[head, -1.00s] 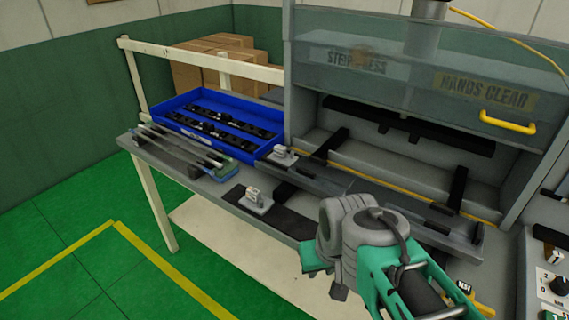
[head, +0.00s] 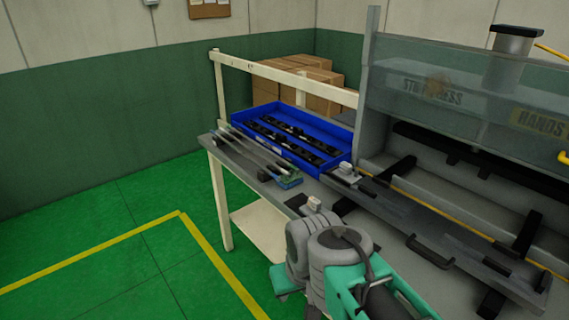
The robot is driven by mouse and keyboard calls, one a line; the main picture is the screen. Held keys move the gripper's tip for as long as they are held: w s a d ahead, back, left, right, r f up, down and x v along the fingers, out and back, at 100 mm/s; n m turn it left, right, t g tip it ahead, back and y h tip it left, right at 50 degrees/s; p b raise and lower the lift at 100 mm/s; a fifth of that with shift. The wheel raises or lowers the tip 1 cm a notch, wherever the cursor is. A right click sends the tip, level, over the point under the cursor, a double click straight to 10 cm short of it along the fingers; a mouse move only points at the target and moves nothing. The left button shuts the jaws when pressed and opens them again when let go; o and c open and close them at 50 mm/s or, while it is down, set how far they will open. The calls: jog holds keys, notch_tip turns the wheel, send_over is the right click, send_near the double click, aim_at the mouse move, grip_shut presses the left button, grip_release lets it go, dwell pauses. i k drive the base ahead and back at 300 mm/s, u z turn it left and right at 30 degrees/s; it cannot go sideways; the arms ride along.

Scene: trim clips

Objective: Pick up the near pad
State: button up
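The near pad (head: 314,203) is a small light-grey block with a raised grip, near the front edge of the grey bench. Its lower part is hidden behind my arm in the head view. A second, similar pad (head: 346,171) sits farther back, by the right end of the blue tray. My arm's grey joints and green links fill the bottom centre of the view, in front of the bench. My gripper's fingers do not show, so its opening and its distance to the near pad cannot be seen.
A blue tray (head: 264,152) with rows of black clips stands on the bench. Long strips (head: 250,150) lie in front of it, with a green-blue item (head: 289,181) at their end. A grey strip press (head: 440,110) stands at right. Green floor (head: 110,240) at left is clear.

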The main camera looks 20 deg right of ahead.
aim_at(344, 171)
jog(key=u, duration=0.65)
jog(key=i, duration=1.25)
jog(key=u, duration=0.25)
